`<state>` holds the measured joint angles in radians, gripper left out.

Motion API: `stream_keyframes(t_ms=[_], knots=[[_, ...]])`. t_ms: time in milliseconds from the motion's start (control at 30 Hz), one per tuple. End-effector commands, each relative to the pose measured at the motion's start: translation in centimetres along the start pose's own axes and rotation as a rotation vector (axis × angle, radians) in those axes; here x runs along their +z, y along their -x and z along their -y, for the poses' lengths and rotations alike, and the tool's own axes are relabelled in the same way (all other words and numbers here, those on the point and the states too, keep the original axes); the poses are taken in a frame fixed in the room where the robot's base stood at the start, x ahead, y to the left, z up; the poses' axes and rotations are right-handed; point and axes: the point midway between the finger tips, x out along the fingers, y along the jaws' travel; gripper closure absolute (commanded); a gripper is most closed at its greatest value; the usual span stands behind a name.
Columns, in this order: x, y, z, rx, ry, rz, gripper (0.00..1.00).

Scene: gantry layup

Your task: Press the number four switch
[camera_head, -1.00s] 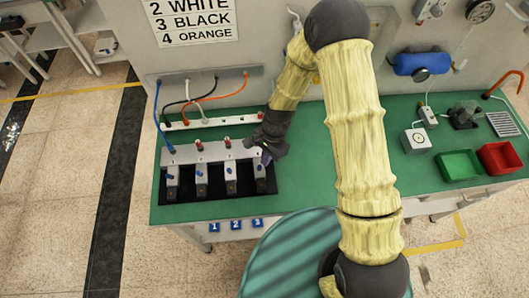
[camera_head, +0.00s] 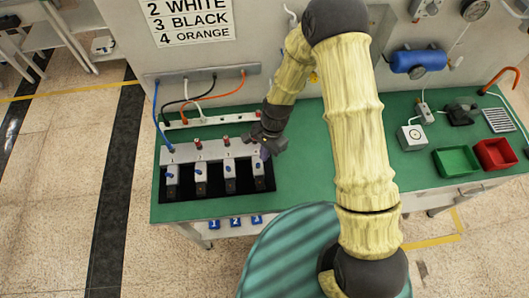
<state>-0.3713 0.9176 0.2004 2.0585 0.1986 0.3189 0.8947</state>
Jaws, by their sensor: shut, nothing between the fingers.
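A grey switch panel (camera_head: 212,152) stands on the green bench at the left, above a row of grey blocks with blue levers in a black tray. The first block (camera_head: 172,176), second block (camera_head: 201,176) and third block (camera_head: 230,174) show clearly. The panel's numbers are too small to read.
A wall sign (camera_head: 193,20) lists 2 white, 3 black, 4 orange. Coloured cables (camera_head: 200,90) hang behind the panel. Blue tags (camera_head: 235,222) numbered 1 to 3 line the bench front. A green bin (camera_head: 456,161) and red bin (camera_head: 495,154) stand at the right.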

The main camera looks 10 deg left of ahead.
Motion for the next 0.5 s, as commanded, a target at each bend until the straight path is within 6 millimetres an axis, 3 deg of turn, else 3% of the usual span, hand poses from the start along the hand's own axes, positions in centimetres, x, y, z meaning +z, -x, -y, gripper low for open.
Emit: stream_keyframes(t_ms=[300, 500], knots=[[-2.8, 2.0, -0.7, 0.0, -0.001, -0.001, 1.0], [-2.0, 4.0, -1.5, -0.003, 0.002, -0.003, 1.0]])
